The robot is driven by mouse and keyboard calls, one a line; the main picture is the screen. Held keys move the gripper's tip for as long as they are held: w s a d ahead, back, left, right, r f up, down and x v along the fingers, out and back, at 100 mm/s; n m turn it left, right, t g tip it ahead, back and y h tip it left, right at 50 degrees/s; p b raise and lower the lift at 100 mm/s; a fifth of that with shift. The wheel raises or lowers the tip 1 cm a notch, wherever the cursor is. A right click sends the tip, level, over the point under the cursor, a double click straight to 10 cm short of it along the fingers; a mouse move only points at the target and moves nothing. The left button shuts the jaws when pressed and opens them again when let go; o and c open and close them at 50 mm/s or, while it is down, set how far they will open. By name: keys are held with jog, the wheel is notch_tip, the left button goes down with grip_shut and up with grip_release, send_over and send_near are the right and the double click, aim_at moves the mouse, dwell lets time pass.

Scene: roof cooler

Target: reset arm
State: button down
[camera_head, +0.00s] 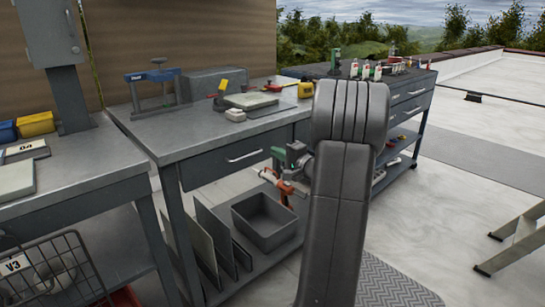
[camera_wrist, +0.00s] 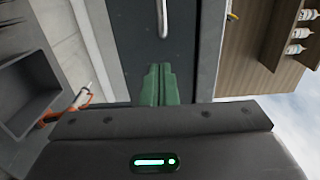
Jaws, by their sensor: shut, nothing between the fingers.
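My gripper (camera_wrist: 158,86) shows in the wrist view as two green fingers side by side, pressed together with nothing between them. They point toward a dark grey drawer front (camera_wrist: 136,40) with a metal handle (camera_wrist: 162,18); the fingertips look apart from the handle. In the head view my arm (camera_head: 345,160) rises in the middle foreground, bent at the top, and hides much of what is behind it. The workbench drawer with its handle (camera_head: 245,156) is shut, left of the arm.
A wire basket (camera_head: 50,275) stands front left, a ladder (camera_head: 515,240) at right.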

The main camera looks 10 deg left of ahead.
aim_at(264, 147)
jog(key=p+v, duration=0.1)
jog(key=v, duration=0.9)
jog(key=shift+d+p, duration=0.15)
jog(key=shift+p, duration=0.25)
jog(key=shift+f, duration=0.1)
jog(key=x, duration=1.3)
jog(key=shift+w+a, duration=0.15)
jog(key=shift+a, duration=0.2)
